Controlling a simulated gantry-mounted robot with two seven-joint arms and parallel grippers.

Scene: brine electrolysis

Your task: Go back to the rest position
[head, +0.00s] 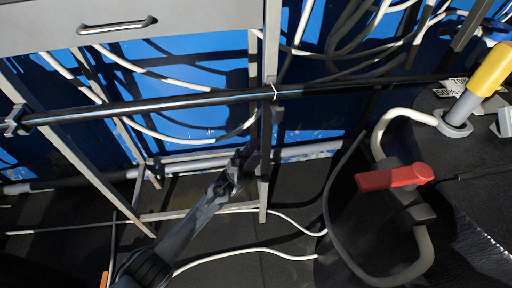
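My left arm reaches up from the lower left of the head view. Its gripper (243,162) is in front of the metal frame leg, low over the dark floor. The fingers are dark against a dark background, so I cannot tell whether they are open or shut. I see nothing clearly held. My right gripper is not in view. A valve with a red handle (395,178) sits on a pale bent pipe (425,255) at the right, well apart from my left gripper. A yellow handle (488,70) stands on a grey stem at the upper right.
A metal frame with a drawer front (180,22) and handle fills the upper left. A long black bar (160,105) crosses the view. White cables (250,254) lie on the floor and hang against the blue wall (200,60). A dark tank top (480,145) occupies the right.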

